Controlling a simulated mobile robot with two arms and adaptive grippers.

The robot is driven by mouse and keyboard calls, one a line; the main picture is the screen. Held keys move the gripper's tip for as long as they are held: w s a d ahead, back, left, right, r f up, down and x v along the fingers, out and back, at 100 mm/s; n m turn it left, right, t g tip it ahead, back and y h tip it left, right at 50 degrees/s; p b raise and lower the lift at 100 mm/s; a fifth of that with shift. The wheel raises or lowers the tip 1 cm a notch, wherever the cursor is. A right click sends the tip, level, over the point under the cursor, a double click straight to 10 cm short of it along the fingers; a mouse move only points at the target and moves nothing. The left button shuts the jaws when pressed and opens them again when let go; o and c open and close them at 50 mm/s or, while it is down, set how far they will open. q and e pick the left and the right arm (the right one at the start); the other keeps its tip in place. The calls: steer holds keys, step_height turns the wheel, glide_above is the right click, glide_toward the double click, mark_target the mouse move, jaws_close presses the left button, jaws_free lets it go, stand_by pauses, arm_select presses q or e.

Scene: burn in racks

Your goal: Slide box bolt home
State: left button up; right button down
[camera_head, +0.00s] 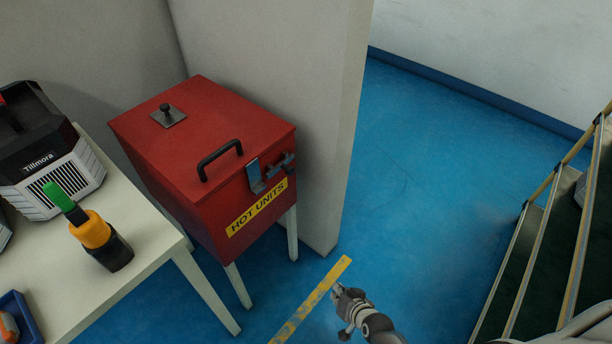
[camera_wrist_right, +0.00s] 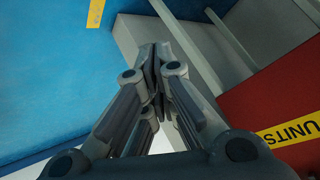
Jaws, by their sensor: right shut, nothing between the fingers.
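A red box (camera_head: 205,160) with a yellow "HOT UNITS" label (camera_head: 257,206) stands on pale legs against the wall. Its lid is down, with a black handle (camera_head: 220,158) on top. The bolt (camera_head: 280,168) is on the box's front right edge, beside a blue-grey hasp plate (camera_head: 256,176). The bolt's exact position is too small to tell. My right gripper (camera_head: 338,291) is shut and empty, below and right of the box, apart from it. In the right wrist view its fingertips (camera_wrist_right: 155,55) meet, and the red box (camera_wrist_right: 270,100) shows at the right. My left gripper is out of view.
A pale table (camera_head: 140,245) at left holds a Tillmora device (camera_head: 50,165), an orange and green tool (camera_head: 90,230) and a blue bin (camera_head: 20,315). A wall end (camera_head: 335,130) stands right of the box. Blue floor between is clear.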

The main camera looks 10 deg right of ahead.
mark_target(285, 169)
steer(key=w+r+m+t+b, duration=0.4)
steer(key=w+r+t+b, duration=0.2)
steer(key=w+r, duration=0.85)
arm_select(q)
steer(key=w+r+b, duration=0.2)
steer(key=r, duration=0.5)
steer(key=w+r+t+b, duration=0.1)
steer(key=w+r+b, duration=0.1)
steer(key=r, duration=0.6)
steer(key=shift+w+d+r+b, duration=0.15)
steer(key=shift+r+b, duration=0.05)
steer(key=shift+b, duration=0.35)
arm_select(e)
step_height(285, 169, up, 17)
steer(key=w+m+t+y, duration=0.1)
steer(key=m+t, duration=0.2)
steer(key=t, duration=0.1)
steer(key=shift+d+f+t, duration=0.15)
steer(key=shift+d+t, duration=0.25)
steer(key=shift+d, duration=0.05)
